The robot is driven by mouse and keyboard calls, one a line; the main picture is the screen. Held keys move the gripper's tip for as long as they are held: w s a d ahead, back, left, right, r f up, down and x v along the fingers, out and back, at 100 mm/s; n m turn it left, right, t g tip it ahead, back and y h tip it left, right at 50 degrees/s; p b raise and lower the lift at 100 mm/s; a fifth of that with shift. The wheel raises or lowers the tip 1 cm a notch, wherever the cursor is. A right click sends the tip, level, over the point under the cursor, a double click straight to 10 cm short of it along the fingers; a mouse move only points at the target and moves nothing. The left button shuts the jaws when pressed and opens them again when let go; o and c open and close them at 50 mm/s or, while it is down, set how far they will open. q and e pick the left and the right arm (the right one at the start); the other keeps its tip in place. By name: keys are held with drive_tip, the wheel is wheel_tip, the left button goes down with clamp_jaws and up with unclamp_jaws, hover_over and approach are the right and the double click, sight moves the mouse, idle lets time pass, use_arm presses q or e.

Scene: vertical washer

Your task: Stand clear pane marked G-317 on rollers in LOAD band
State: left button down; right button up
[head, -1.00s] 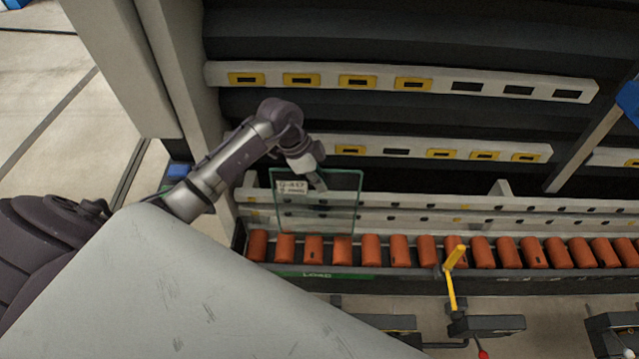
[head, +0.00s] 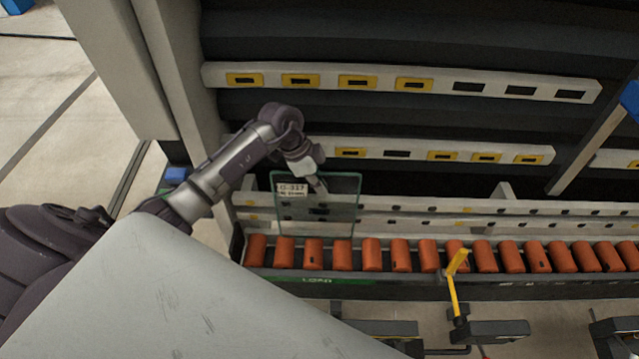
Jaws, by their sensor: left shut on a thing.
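The clear pane (head: 335,210) is upright with greenish edges, and a white label (head: 291,189) at its upper left seems to read G-317. My left gripper (head: 318,186) is shut on the pane near its top edge, coming from behind and above. The pane's lower edge is at the orange rollers (head: 371,255), toward the left end of the row; I cannot tell whether it touches them. The green LOAD band (head: 318,281) runs along the front rail below these rollers, partly hidden by a grey surface. My right gripper is out of view.
A pale back rail (head: 420,207) with small holes runs behind the rollers. Slotted bars (head: 357,83) with yellow inserts cross the dark machine above. A yellow lever (head: 453,280) stands in front of the rollers. The rollers to the right are clear.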

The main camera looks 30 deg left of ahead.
use_arm(q)
drive_tip(key=shift+f, duration=0.35)
idle(0.5)
drive_tip(key=c, duration=1.3)
unclamp_jaws()
drive_tip(key=shift+o, duration=0.3)
drive_tip(key=shift+s+f, duration=0.1)
drive_tip(key=shift+f, duration=0.05)
drive_tip(key=v, duration=1.2)
wheel_tip(320, 180, up, 10)
drive_tip(key=p, duration=0.9)
drive_tip(key=shift+w+a, duration=0.15)
drive_tip(key=shift+w, duration=0.3)
